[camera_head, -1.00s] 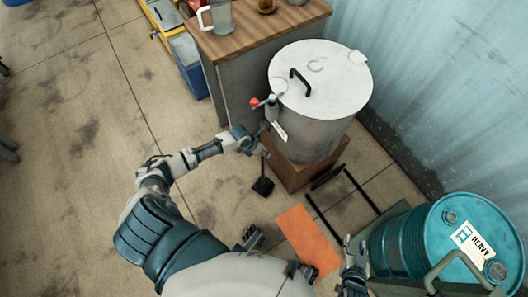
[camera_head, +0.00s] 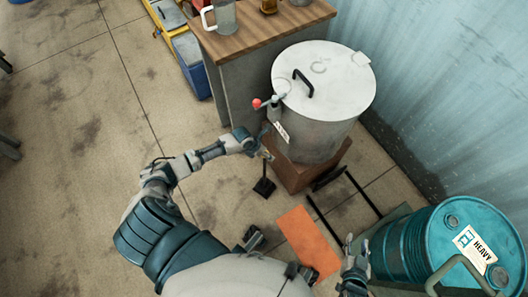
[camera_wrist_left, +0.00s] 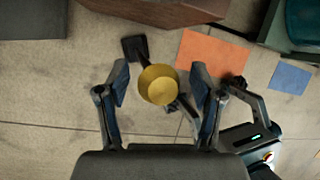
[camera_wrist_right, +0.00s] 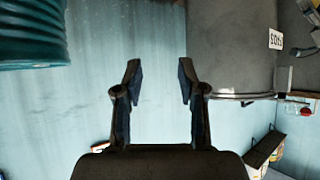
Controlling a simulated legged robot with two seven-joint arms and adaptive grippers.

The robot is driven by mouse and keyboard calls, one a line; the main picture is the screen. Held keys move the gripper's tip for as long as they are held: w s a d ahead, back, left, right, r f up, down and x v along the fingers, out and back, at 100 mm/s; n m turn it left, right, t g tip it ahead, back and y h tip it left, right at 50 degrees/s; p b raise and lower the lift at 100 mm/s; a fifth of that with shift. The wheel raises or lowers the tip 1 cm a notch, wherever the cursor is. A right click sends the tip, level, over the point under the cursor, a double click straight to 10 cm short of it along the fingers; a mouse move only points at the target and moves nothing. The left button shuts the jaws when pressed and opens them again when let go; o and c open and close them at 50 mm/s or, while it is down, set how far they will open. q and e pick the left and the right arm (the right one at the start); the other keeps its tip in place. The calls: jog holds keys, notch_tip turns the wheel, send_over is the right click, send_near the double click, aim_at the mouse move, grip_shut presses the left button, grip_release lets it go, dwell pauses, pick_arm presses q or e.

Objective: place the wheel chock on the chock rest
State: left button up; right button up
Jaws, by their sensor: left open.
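A black block (camera_head: 264,187) with an upright post stands on the floor; it looks like the wheel chock. In the left wrist view its black base (camera_wrist_left: 134,47) shows beyond a round yellow knob (camera_wrist_left: 158,84), which seems to top the post. My left gripper (camera_head: 262,148) is open above it. In its wrist view the left fingers (camera_wrist_left: 160,82) stand either side of the knob, with gaps. An orange mat (camera_head: 308,243) lies flat and bare to the right of the block; I cannot tell whether it is the chock rest. My right gripper (camera_head: 354,268) is open and empty.
A grey lidded tank (camera_head: 322,95) stands on a brown block (camera_head: 297,173) beyond the left gripper. A wooden-topped bench (camera_head: 265,30) stands behind. The floor at left is clear.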

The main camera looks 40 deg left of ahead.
pick_arm(q)
jog(key=p+v, duration=0.3)
jog(key=v, duration=0.8)
jog(key=s+d+n, duration=1.3)
jog(key=d+n, duration=0.3)
jog(key=n, duration=0.1)
jog(key=s+a+r+n+y, duration=0.2)
jog(key=s+n, duration=0.6)
jog(key=n, duration=1)
jog(key=shift+s+a+r+n+t, duration=0.2)
jog(key=shift+a+r+n+t, duration=0.2)
jog(key=shift+r, duration=0.4)
pick_arm(e)
jog(key=s+d+f+g+h, duration=0.1)
jog(key=s+d+f+g, duration=0.1)
jog(key=s, duration=0.3)
jog(key=s+d+f+g, duration=0.1)
jog(key=s+f+g, duration=0.1)
jog(key=s+g, duration=0.2)
jog(key=shift+s+d+h, duration=0.35)
jog(key=shift+s+h, duration=0.05)
